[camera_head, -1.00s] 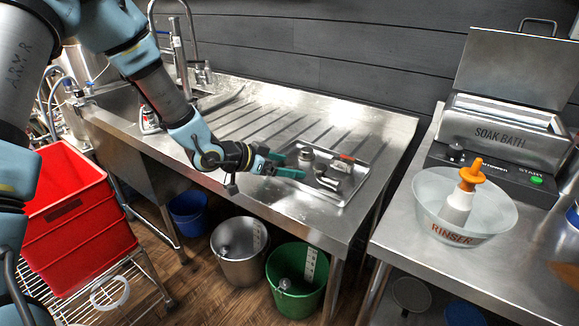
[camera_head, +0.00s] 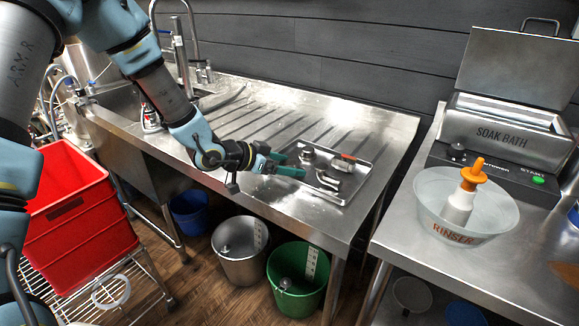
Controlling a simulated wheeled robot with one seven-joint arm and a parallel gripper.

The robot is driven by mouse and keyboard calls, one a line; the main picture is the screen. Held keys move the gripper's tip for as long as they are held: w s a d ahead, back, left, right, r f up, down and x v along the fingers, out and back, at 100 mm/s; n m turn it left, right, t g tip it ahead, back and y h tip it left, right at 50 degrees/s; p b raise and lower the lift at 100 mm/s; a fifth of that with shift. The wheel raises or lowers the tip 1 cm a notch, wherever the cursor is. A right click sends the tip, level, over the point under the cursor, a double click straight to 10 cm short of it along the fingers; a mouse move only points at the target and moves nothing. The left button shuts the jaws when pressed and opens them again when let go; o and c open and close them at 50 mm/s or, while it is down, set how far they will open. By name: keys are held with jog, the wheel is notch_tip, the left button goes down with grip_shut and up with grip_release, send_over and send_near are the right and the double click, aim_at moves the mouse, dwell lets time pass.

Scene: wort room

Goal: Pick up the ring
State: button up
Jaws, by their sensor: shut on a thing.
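My gripper (camera_head: 289,172) has teal fingers and is over the left part of a shallow metal tray (camera_head: 351,188) on the steel draining counter. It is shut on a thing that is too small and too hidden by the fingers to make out. I cannot pick out the ring for certain. On the tray, a short metal fitting (camera_head: 307,155) stands just beyond the fingertips. A metal part with a red band (camera_head: 344,162) and a curved metal piece (camera_head: 328,182) lie to the right.
A steel bucket (camera_head: 239,262) and a green bucket (camera_head: 297,285) stand below the counter's front edge. Red crates (camera_head: 75,225) stand at left. The ribbed counter is mostly clear.

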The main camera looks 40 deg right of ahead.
notch_tip(320, 180, up, 10)
jog(key=w+a+f+n+t, duration=0.1)
jog(key=w+a, duration=0.2)
jog(key=w, duration=0.1)
jog(key=w+a+f+n+t, duration=0.2)
jog(key=w+a, duration=0.1)
jog(key=w, duration=0.1)
jog(key=w+a+f+n+t, duration=0.1)
jog(key=w+a+t, duration=0.1)
jog(key=w, duration=0.1)
jog(key=shift+w+a+f+n, duration=0.35)
jog(key=shift+w+a+n, duration=0.05)
jog(key=w+a+f+n+t+y, duration=0.35)
jog(key=w+a+n+t, duration=0.2)
jog(key=w+a, duration=0.75)
jog(key=w+a+r+n+t+y, duration=0.1)
jog(key=w+a+n+y, duration=0.1)
jog(key=a, duration=0.8)
jog(key=w+a+n+t+y, duration=0.1)
jog(key=w+a+n+y, duration=0.1)
jog(key=a, duration=0.8)
jog(key=w+a+r+n+t+y, duration=0.1)
jog(key=a+n+y, duration=0.3)
jog(key=a, duration=0.6)
jog(key=shift+w+a+r+n, duration=0.3)
jog(key=shift+w+n, duration=0.1)
jog(key=shift+n, duration=0.25)
jog(key=shift+d+y, duration=0.1)
jog(key=shift+y, duration=0.15)
